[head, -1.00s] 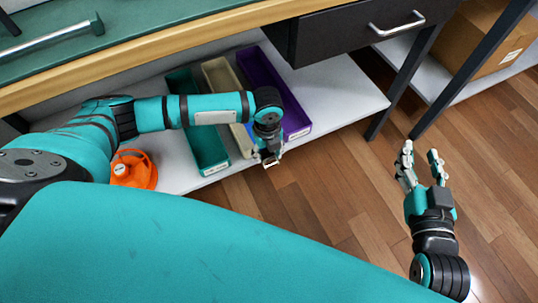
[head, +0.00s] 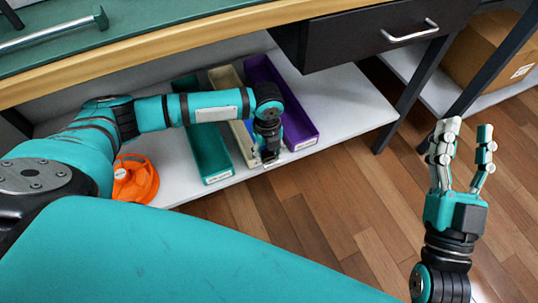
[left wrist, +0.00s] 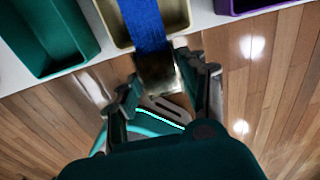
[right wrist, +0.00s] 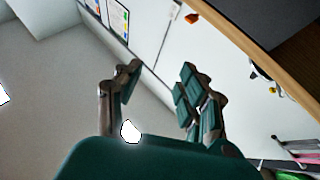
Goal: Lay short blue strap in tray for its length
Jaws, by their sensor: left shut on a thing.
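In the left wrist view the blue strap (left wrist: 145,25) runs up from a metal end piece (left wrist: 157,72) into the beige tray (left wrist: 178,14). My left gripper (left wrist: 166,78) is shut on this metal end, just outside the tray's near end. In the head view my left gripper (head: 268,157) is at the near end of the beige tray (head: 223,78), and my forearm hides much of that tray. How the strap lies further inside is hidden. My right gripper (head: 467,133) is open and empty above the floor at the right; its spread fingers also show in the right wrist view (right wrist: 160,78).
A teal tray (head: 209,155) lies left of the beige one and a purple tray (head: 290,105) right of it, all on a low white shelf (head: 345,100). An orange round object (head: 134,180) sits at the shelf's left. The workbench edge (head: 150,70) overhangs the shelf.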

